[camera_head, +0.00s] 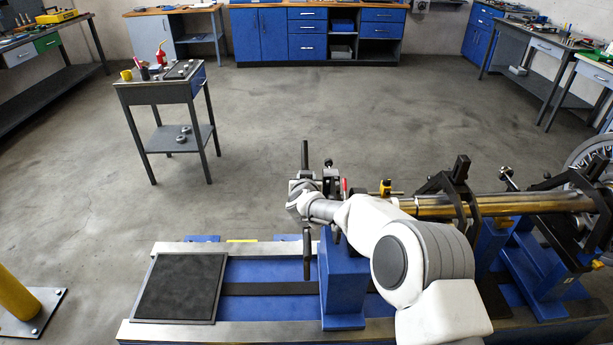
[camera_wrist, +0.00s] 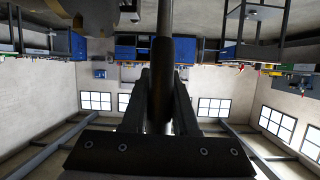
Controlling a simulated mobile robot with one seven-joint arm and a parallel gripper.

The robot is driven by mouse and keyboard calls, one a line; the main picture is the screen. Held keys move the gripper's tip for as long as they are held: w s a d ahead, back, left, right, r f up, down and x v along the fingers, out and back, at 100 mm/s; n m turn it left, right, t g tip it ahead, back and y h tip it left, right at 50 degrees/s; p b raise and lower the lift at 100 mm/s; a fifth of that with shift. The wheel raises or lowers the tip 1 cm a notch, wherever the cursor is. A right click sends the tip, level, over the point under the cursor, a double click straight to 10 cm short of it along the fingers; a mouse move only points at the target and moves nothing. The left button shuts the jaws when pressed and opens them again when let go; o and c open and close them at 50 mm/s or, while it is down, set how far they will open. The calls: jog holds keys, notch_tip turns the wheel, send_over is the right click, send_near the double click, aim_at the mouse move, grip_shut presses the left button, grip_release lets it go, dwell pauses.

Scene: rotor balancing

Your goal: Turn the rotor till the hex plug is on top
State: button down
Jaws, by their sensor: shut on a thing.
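The rotor shows as a long brass-coloured shaft (camera_head: 520,203) lying level on the blue balancing stand at the right. At its left end, partly behind my arm, dark upright bars stick up (camera_head: 305,155) and hang down (camera_head: 307,260). In the wrist view my gripper (camera_wrist: 161,105) is shut on a dark bar (camera_wrist: 163,60) that runs up the middle of the picture. I cannot make out the hex plug in either view.
The blue bed (camera_head: 265,272) carries a dark mat (camera_head: 180,288) at its left and a blue upright (camera_head: 343,280) beside my arm. Black clamps (camera_head: 458,175) arch over the shaft. A small cart (camera_head: 160,92) stands back left, a yellow post (camera_head: 15,290) front left.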

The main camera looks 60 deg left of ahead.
jog(key=shift+a+f, duration=0.1)
jog(key=shift+f, duration=0.2)
dwell(0.4)
jog(key=c, duration=0.7)
grip_release()
jog(key=shift+w+a, duration=0.1)
jog(key=shift+s+d+r, duration=0.3)
jog(key=shift+d+r, duration=0.05)
jog(key=shift+d, duration=0.1)
jog(key=v, duration=1.6)
jog(key=shift+d+r+p, duration=0.1)
jog(key=shift+d+p, duration=0.05)
jog(key=shift+p, duration=0.15)
jog(key=shift+w, duration=0.1)
